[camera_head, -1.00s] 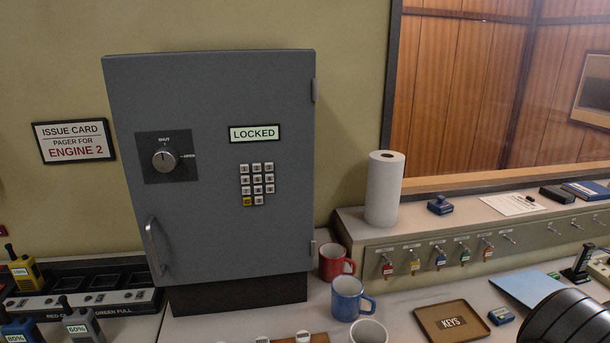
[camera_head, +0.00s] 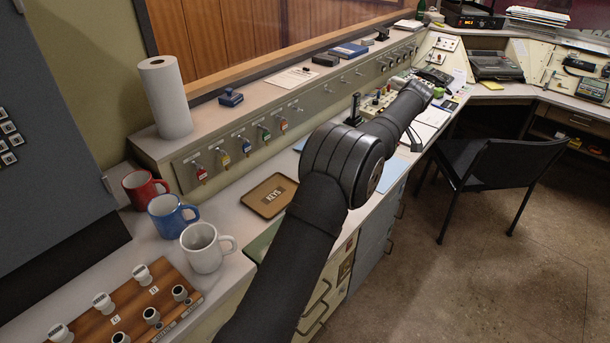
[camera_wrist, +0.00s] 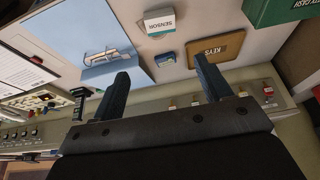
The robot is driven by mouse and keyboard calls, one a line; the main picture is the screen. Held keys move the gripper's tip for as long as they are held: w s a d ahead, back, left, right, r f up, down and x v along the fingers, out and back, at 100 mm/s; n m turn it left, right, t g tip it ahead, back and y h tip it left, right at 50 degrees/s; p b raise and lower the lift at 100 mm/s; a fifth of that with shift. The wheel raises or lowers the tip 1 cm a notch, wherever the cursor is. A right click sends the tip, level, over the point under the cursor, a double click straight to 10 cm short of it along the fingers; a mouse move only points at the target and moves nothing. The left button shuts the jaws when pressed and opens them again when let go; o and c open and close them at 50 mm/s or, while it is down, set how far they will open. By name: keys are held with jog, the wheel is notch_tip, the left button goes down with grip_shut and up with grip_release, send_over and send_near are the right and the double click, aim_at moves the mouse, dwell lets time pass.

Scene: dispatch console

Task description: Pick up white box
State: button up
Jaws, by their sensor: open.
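A small white box (camera_wrist: 159,22) with a teal side, marked SENSOR, lies on the desk in the wrist view, at the top centre. I cannot make it out in the head view, where my arm covers part of the desk. My gripper (camera_wrist: 160,67) is open and empty. Its two fingers point towards the desk, and the white box shows beyond and between their tips, apart from them.
A small blue box (camera_wrist: 165,60) lies near the white box, between the fingertips in the picture. The brown KEYS tray (camera_head: 251,202) is beside it. A blue folder (camera_wrist: 77,27) lies left, a green box (camera_wrist: 275,12) right. Mugs (camera_head: 202,249) and hanging keys line the desk.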

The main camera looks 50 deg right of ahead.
jog(key=w+a+f+m+g+h, duration=0.25)
jog(key=w+m, duration=0.25)
jog(key=m, duration=0.5)
jog(key=w+a+f+m+g+h, duration=0.1)
jog(key=w+a+f+m+g, duration=0.3)
jog(key=m, duration=0.5)
jog(key=shift+t, duration=0.75)
jog(key=x, duration=0.7)
jog(key=w+d+x, duration=0.1)
jog(key=x, duration=0.3)
jog(key=shift+d, duration=0.15)
jog(key=shift+w+x, duration=0.2)
jog(key=shift+x, duration=1.15)
jog(key=shift+w+x, duration=0.2)
jog(key=shift+x, duration=1.1)
jog(key=shift+c, duration=0.2)
jog(key=c, duration=1)
